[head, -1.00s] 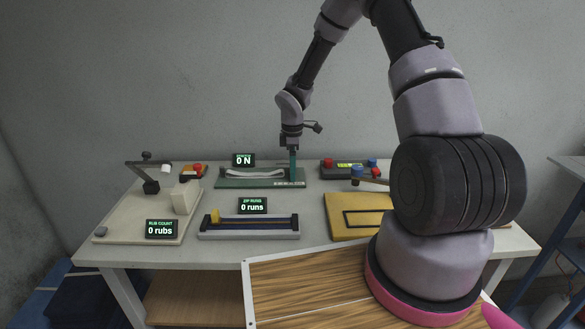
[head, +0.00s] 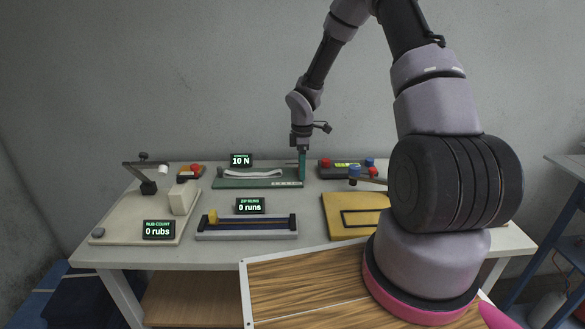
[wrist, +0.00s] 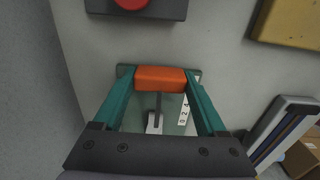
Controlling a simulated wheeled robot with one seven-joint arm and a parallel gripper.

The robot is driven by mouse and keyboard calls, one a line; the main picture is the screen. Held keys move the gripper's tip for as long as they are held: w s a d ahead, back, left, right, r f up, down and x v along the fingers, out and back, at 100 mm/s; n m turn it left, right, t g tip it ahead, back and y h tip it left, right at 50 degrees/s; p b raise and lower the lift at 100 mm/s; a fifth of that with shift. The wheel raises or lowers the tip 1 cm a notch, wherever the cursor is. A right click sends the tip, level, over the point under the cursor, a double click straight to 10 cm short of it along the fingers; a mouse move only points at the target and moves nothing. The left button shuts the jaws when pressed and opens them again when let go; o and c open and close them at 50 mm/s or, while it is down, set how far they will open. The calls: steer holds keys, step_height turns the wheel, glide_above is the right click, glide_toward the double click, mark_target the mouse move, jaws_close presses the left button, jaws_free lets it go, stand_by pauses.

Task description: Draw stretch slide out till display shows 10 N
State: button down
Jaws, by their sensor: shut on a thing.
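The fingers hide the block in the head view.
A rub board (head: 115,230) lies at left.

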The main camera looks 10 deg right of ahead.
jaws_free()
steer(key=shift+r, duration=0.1)
step_height(320, 180, up, 11)
stand_by(0.5)
steer(key=s+d+r+m+t, duration=0.1)
steer(key=s+r+m, duration=0.35)
steer(key=r, duration=0.45)
steer(key=s+d+r+m+t, duration=0.1)
steer(key=s+r+m+t, duration=0.1)
steer(key=s+r+m, duration=0.5)
steer(key=s+r+m+t+y, duration=0.2)
steer(key=s+r+m+t, duration=0.2)
steer(key=s+r+m, duration=0.4)
steer(key=s+r, duration=0.4)
steer(key=s, duration=0.4)
steer(key=shift+s+r, duration=0.2)
steer(key=shift+r, duration=0.2)
